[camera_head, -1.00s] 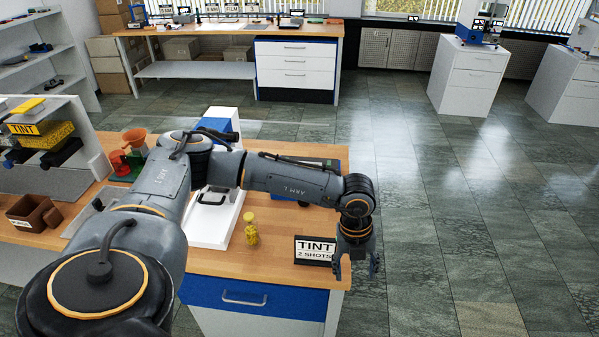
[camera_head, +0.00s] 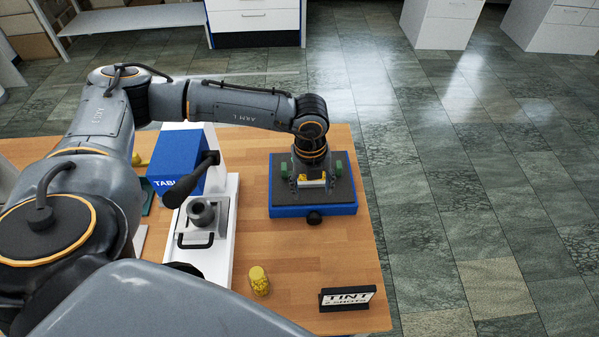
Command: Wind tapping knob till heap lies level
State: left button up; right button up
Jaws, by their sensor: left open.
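A low device with a blue base (camera_head: 284,211) and a dark top stands on the wooden bench. A round black knob (camera_head: 314,218) sticks out of its front side. Green blocks (camera_head: 338,169) stand at both sides of its top. Between them is a small yellow patch (camera_head: 312,182), partly hidden by my gripper; I cannot tell whether its surface is level. My left gripper (camera_head: 311,184) points down over the middle of the device, open, its fingers beside the yellow patch. Whether they touch anything is unclear. The knob is clear of the gripper. My right gripper is out of view.
Left of the device stands a white press (camera_head: 224,234) with a blue block (camera_head: 175,160) and black lever (camera_head: 191,181). Bare bench (camera_head: 310,262) lies in front of the knob; floor lies right.

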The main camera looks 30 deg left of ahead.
pick_arm(q)
jog(key=p, duration=0.2)
send_over(314, 216)
jog(key=f, duration=0.4)
jog(key=shift+s+d+f, duration=0.1)
jog(key=shift+s+f, duration=0.1)
jog(key=shift+s, duration=0.1)
jog(key=f, duration=0.2)
jog(key=f+p, duration=0.1)
jog(key=f, duration=0.2)
jog(key=f+p, duration=0.1)
jog(key=f, duration=0.1)
jog(key=shift+w+f, duration=0.25)
jog(key=shift+f, duration=0.65)
jog(key=c, duration=1.2)
jog(key=shift+o, duration=0.2)
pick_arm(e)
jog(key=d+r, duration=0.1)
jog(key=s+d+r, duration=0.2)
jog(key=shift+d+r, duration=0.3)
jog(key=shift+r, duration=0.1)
